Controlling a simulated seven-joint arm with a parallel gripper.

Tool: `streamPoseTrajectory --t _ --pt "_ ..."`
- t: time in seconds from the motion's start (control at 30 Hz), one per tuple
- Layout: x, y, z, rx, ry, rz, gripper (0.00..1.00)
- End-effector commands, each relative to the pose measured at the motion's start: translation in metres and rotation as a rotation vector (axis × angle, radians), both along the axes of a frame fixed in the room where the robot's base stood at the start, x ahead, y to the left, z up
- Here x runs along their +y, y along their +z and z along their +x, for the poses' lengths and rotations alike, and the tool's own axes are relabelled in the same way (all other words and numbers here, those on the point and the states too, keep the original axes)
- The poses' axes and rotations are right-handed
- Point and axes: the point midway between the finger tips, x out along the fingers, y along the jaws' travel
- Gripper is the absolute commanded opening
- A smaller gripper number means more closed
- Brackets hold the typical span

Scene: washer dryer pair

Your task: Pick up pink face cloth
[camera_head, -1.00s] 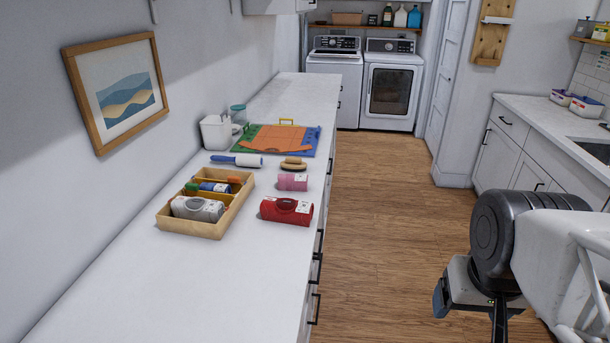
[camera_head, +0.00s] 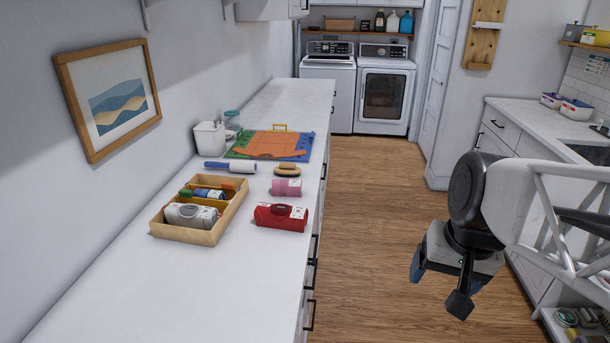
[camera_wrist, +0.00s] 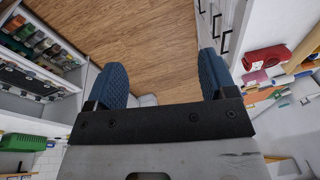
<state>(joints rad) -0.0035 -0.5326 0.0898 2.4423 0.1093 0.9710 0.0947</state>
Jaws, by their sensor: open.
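The pink face cloth (camera_head: 286,187) is a small rolled bundle with a pale label, lying on the white counter (camera_head: 255,290). It sits between a red rolled cloth (camera_head: 281,216) in front and a wooden brush (camera_head: 287,170) behind. In the wrist view, the pink face cloth (camera_wrist: 255,78) shows at the right, beside the red roll (camera_wrist: 266,57). My gripper (camera_head: 447,279) hangs over the floor right of the counter, well apart from the cloth. In the wrist view, my gripper (camera_wrist: 162,66) has its two blue fingers spread wide, with nothing between them.
A wooden tray (camera_head: 187,236) with rolled items stands left of the cloth. The counter's near part is bare. Another counter (camera_head: 540,126) stands at the right.

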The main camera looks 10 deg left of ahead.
Motion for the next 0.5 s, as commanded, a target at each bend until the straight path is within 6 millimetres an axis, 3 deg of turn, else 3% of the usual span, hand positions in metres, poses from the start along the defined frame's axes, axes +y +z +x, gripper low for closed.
streamPoseTrajectory --t 0.5 --pt "0.048 0.010 0.114 0.160 -0.229 0.242 0.78"
